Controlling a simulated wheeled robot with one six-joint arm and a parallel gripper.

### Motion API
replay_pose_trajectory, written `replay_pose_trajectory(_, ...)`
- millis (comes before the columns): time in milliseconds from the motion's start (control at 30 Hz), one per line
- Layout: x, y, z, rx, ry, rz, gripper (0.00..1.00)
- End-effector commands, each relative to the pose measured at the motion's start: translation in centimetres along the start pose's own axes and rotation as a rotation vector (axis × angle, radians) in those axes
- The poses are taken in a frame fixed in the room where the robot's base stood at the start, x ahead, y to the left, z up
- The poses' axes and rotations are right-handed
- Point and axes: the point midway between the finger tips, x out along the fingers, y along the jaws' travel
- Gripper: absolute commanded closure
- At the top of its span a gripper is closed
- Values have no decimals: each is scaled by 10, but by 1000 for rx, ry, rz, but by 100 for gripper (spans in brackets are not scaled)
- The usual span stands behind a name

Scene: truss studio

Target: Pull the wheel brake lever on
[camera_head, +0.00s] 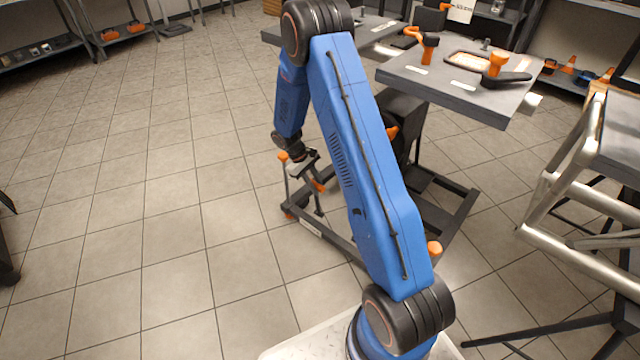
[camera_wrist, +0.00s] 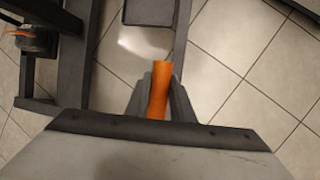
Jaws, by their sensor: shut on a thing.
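The brake lever's orange handle (camera_wrist: 158,92) stands between the two dark fingers of my gripper (camera_wrist: 160,98) in the wrist view. My gripper is shut on it, with a finger on each side. In the head view my gripper (camera_head: 302,164) is low, at the left corner of the wheeled stand's dark base frame (camera_head: 330,238). Orange parts show beside and below it, and I cannot tell which one is the held handle. The lever's lower end is hidden by the gripper in the wrist view.
The stand's grey tabletop (camera_head: 440,84) carries orange-handled clamps (camera_head: 498,64) above the frame's right side. A silver tubular truss (camera_head: 560,185) stands at the right. Shelves line the back.

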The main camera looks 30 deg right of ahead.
Motion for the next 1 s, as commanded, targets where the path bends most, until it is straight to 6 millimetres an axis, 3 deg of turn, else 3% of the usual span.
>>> replay_pose_trajectory(600,18,-104,-7,-5,-1,-1,100)
replay_pose_trajectory(1000,32,-134,-16,-4,5,0,100)
